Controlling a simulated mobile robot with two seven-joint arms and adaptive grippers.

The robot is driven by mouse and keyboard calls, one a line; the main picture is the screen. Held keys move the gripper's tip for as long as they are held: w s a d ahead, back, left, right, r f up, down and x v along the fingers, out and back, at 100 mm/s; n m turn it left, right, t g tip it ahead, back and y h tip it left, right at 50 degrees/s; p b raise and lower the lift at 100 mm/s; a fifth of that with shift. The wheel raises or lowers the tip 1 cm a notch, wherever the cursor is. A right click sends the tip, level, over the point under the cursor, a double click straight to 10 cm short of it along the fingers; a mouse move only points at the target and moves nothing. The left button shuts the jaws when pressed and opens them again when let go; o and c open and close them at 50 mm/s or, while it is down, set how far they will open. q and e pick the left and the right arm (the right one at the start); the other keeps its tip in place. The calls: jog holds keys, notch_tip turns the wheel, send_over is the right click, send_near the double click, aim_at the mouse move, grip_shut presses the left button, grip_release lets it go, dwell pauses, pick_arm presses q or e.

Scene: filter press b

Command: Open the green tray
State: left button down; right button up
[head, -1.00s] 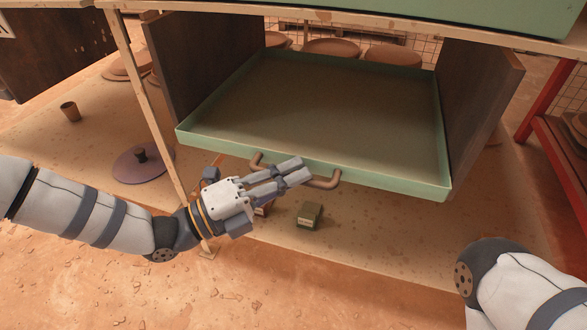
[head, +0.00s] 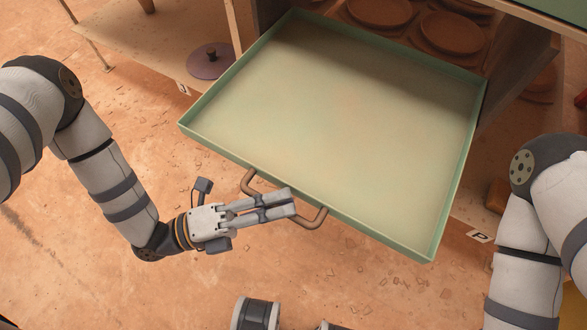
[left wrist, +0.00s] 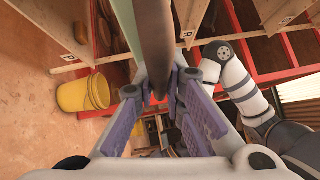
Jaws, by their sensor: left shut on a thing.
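The green tray (head: 340,130) is a wide, shallow, empty drawer, pulled far out of the wooden cabinet in the head view. A brown bar handle (head: 312,218) is fixed to its front edge. My left gripper (head: 285,204) is shut on the handle, its fingers hiding the middle of the bar. In the left wrist view the handle (left wrist: 157,60) runs between the two finger pads, and a strip of the green tray (left wrist: 124,25) shows beside it. My right gripper is out of view; only part of my right arm shows at the right.
Brown round plates (head: 455,32) lie inside the cabinet behind the tray. A purple lid (head: 210,60) sits on a low board at the upper left. A yellow bucket (left wrist: 84,94) stands on the floor in the left wrist view. The floor in front of the tray is mostly clear.

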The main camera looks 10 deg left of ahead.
pick_arm(q)
jog(key=shift+s+a, duration=0.3)
jog(key=shift+s, duration=0.55)
jog(key=c, duration=1.7)
grip_release()
jog(key=shift+o, duration=0.2)
jog(key=v, duration=1.2)
